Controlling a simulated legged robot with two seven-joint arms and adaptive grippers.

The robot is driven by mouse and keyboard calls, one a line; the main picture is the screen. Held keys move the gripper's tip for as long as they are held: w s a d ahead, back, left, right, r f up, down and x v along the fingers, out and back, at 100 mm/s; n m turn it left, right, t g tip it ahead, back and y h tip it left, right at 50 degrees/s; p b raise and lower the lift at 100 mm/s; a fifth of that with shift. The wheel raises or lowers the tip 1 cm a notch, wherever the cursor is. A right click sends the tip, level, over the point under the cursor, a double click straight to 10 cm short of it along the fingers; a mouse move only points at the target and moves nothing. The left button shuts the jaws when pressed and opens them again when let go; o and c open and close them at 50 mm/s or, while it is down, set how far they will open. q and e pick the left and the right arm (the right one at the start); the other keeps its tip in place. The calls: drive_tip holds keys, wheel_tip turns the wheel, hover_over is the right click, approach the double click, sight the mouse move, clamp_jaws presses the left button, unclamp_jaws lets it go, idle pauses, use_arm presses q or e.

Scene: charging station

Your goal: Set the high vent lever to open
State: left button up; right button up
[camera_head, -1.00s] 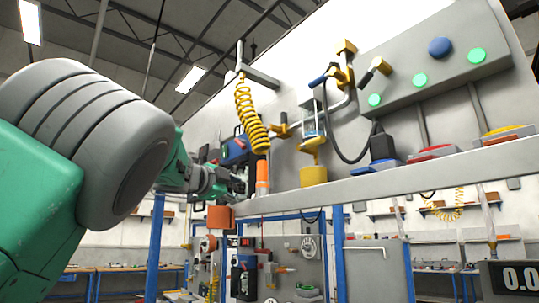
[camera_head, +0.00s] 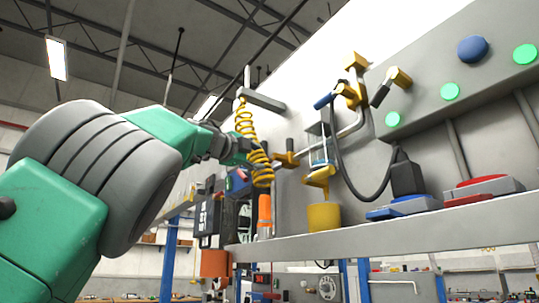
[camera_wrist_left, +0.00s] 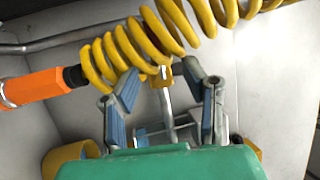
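My left gripper (camera_head: 247,151) is raised at the yellow coiled hose, close to the wall. In the left wrist view its two fingers (camera_wrist_left: 163,82) stand apart. A small yellow fitting with a grey stem (camera_wrist_left: 164,100) shows between them; contact cannot be told. Several yellow fittings could be the vent lever: a low one on the pipe (camera_head: 286,159), just right of the gripper, a higher one with a blue handle (camera_head: 326,101), and one with a black grip on the panel (camera_head: 397,77). Which is the high vent lever is not marked. My right gripper is not in view.
The yellow coiled hose (camera_head: 262,178) hangs beside the gripper and crosses the top of the wrist view (camera_wrist_left: 130,50), with an orange end (camera_wrist_left: 38,90). A grey shelf (camera_head: 400,228) carries a yellow cup (camera_head: 324,217) and buttons. A black cable (camera_head: 345,165) loops from the wall.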

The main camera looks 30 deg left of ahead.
sight(263, 162)
use_arm(q)
drive_tip(key=w, duration=0.2)
drive_tip(key=w+a+p, duration=0.1)
drive_tip(key=w, duration=0.1)
drive_tip(key=w+a+p, duration=0.1)
drive_tip(key=w, duration=0.1)
drive_tip(key=shift+w+r, duration=0.2)
drive_tip(key=shift+w, duration=0.1)
drive_tip(key=shift+w+a+r+p, duration=0.15)
drive_tip(key=shift+a+p, duration=0.15)
drive_tip(key=shift+p, duration=0.2)
drive_tip(key=shift+a, duration=0.1)
drive_tip(key=shift+w+d+r, duration=0.1)
drive_tip(key=shift+d, duration=0.35)
drive_tip(key=shift+w+d, duration=0.35)
drive_tip(key=shift+d, duration=0.45)
clamp_jaws()
drive_tip(key=shift+a, duration=0.35)
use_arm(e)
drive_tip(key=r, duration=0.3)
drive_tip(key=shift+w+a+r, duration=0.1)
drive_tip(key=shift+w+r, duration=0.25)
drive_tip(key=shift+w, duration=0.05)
